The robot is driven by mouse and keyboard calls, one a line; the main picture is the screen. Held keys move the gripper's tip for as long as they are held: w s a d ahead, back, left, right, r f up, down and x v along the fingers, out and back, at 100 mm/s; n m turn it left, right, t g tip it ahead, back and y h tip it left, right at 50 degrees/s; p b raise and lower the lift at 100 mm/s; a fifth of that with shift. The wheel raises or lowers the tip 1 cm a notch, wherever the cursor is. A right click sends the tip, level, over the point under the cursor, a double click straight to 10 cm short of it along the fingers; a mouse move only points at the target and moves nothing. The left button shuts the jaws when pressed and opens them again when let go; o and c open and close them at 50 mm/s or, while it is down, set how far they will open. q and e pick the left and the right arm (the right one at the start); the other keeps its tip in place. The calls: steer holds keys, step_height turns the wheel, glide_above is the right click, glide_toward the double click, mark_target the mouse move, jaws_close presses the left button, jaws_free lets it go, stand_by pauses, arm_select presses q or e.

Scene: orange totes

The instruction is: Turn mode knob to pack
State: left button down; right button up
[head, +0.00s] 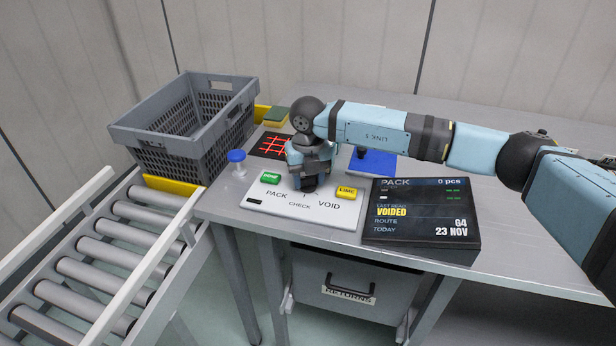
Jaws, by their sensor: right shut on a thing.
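A white control panel (268,206) lies at the table's front edge, marked PACK on the left, CHECK at the front and VOID on the right. The mode knob sits in the panel's middle and is mostly hidden under my right gripper (310,186). That gripper points down and is shut on the knob. Which mark the knob points to cannot be made out. A green button (270,177) and a yellow LIME button (346,192) flank the gripper. My left gripper is not in view.
A display (420,222) reads PACK, 0 pcs and VOIDED, right of the panel. A grey crate (185,146), roller conveyor (105,255) and blue-topped button (236,157) are left. A blue pad (374,166) and red-grid mat (266,146) lie behind. The table's back right is clear.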

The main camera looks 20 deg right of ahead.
mark_target(308, 178)
steer(key=o, duration=0.9)
steer(key=shift+r, duration=0.15)
step_height(308, 178, up, 14)
steer(key=shift+f+p, duration=0.2)
steer(key=shift+p, duration=0.3)
